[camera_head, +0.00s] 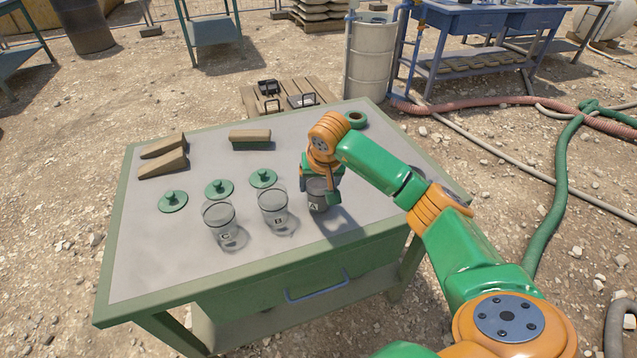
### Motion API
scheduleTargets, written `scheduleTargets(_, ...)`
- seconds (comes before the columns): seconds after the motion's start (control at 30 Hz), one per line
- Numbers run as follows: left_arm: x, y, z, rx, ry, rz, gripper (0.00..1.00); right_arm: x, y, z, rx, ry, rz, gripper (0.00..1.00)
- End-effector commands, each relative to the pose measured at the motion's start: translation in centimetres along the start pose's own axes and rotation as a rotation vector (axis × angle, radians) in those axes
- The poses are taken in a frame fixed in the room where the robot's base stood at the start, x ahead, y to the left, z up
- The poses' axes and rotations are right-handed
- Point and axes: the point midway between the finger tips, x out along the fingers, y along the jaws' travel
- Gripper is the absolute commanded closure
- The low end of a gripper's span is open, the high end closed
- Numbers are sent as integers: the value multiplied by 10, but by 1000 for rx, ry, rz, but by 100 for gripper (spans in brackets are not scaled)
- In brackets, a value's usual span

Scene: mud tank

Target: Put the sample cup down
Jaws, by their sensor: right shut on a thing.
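The sample cup marked A (317,203) is a grey cup near the right part of the workbench top. My right gripper (320,188) is shut on it from above and partly hides it. I cannot tell whether the cup's base touches the bench. Two clear cups, marked B (273,212) and C (221,224), stand upright to its left. The bench (165,261) has a grey top and a green frame. My left gripper is not in view.
Several green knobbed lids (219,189) lie behind the cups. Two wooden wedges (163,162), a brush (250,139) and a green ring (356,120) lie farther back. The front left of the benchtop is clear. A drawer handle (317,287) juts from the front.

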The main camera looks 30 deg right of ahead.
Motion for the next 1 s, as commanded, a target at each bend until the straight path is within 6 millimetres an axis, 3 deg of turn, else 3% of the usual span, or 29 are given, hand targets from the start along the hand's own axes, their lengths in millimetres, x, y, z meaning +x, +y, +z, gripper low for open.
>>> scheduleTargets(0.33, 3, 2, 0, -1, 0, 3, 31, 5, 0, 2, 0, 1, 0, 78)
scheduleTargets(0.37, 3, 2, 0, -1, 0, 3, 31, 5, 0, 2, 0, 1, 0, 23)
scheduleTargets(0.43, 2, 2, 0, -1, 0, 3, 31, 4, 0, 2, 0, 1, 0, 4)
scheduleTargets(0.47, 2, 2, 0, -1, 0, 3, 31, 4, 0, 2, 0, 1, 0, 0)
scheduleTargets(0.77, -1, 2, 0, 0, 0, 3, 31, -3, -1, 0, 0, 3, -2, 0)
scheduleTargets(1.0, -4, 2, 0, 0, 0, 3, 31, -58, -1, -1, 0, 7, -3, 0)
